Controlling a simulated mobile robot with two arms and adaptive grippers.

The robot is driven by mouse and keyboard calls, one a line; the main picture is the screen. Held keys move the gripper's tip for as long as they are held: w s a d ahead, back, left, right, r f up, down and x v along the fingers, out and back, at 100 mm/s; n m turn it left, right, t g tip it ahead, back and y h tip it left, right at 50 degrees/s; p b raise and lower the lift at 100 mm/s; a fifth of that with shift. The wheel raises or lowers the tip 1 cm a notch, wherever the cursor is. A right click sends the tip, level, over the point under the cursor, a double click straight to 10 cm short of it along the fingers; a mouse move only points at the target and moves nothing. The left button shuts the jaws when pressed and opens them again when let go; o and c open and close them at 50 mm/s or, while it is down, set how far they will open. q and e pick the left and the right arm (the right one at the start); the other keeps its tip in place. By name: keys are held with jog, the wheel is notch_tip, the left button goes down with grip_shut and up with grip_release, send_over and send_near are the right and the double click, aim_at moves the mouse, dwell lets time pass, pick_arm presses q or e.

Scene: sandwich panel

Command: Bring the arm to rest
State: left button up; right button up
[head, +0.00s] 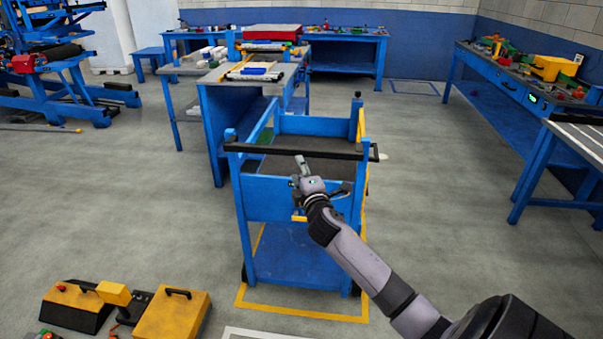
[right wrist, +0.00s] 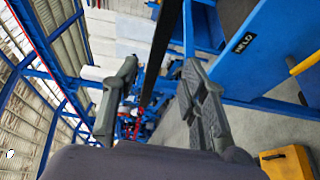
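My right arm (head: 365,262) reaches in from the lower right of the head view. Its gripper (head: 301,165) is just below the black handle bar (head: 296,152) of the blue cart (head: 268,198). In the right wrist view the two fingers of this gripper (right wrist: 158,95) stand well apart, with nothing clamped between them. The black bar also shows in the right wrist view (right wrist: 162,45), in the gap between the fingers. I cannot tell whether a finger touches the bar. My left gripper is not in view.
A blue workbench (head: 215,115) stands behind the cart, and another bench (head: 520,90) runs along the right. Yellow and black equipment (head: 172,315) lies on the floor at lower left. A yellow floor marking (head: 300,312) surrounds the cart. Floor between cart and right bench is clear.

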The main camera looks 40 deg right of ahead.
jog(key=shift+s+a, duration=0.1)
jog(key=shift+s, duration=0.15)
dwell(0.4)
